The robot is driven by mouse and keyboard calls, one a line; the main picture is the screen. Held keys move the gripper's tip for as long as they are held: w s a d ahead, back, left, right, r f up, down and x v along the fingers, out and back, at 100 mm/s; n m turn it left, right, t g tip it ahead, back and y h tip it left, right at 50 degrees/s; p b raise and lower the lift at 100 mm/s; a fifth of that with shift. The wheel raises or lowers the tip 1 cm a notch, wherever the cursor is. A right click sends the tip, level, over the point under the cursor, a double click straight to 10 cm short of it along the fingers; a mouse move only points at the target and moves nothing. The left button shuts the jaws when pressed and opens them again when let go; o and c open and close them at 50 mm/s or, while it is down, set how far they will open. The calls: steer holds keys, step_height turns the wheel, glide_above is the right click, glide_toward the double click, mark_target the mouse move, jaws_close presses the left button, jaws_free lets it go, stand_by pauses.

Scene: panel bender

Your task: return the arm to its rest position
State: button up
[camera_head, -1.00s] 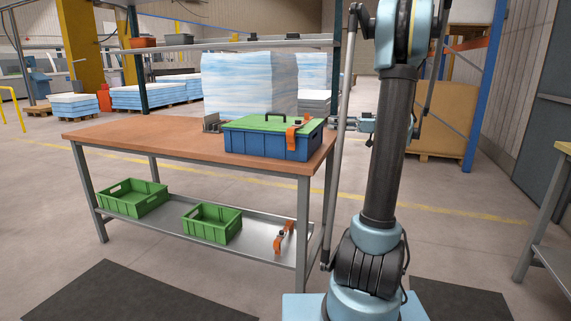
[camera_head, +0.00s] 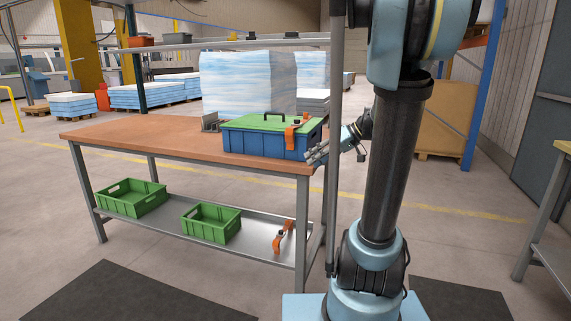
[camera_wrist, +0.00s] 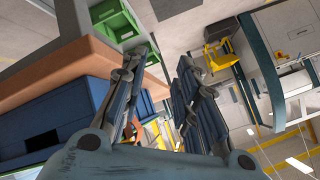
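My gripper (camera_head: 316,154) is beside the right end of the workbench, close to the blue box with the green lid (camera_head: 268,138). In the head view I cannot tell whether it touches the box. In the wrist view my gripper (camera_wrist: 163,62) has its two fingers apart with nothing between them. The box's blue side (camera_wrist: 62,118) shows at the left there, beside the wooden tabletop edge (camera_wrist: 45,75). My arm stands in front of the right side of the bench and hides part of what lies behind.
The workbench (camera_head: 130,132) has a lower shelf (camera_head: 262,243) with two green crates (camera_head: 133,198) (camera_head: 211,222) and an orange clamp (camera_head: 283,237). Another orange clamp (camera_head: 289,138) is on the box. The floor (camera_head: 450,240) right of my arm is open up to another table (camera_head: 548,215).

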steer(key=s+d+f+m+h, duration=0.3)
steer(key=s+f, duration=0.5)
steer(key=s, duration=0.3)
steer(key=s+d+f+m+h, duration=0.4)
steer(key=s+f+h, duration=0.3)
steer(key=s, duration=0.3)
steer(key=shift+s+d+f+g, duration=0.35)
steer(key=shift+d+f, duration=0.2)
steer(key=shift+d, duration=0.1)
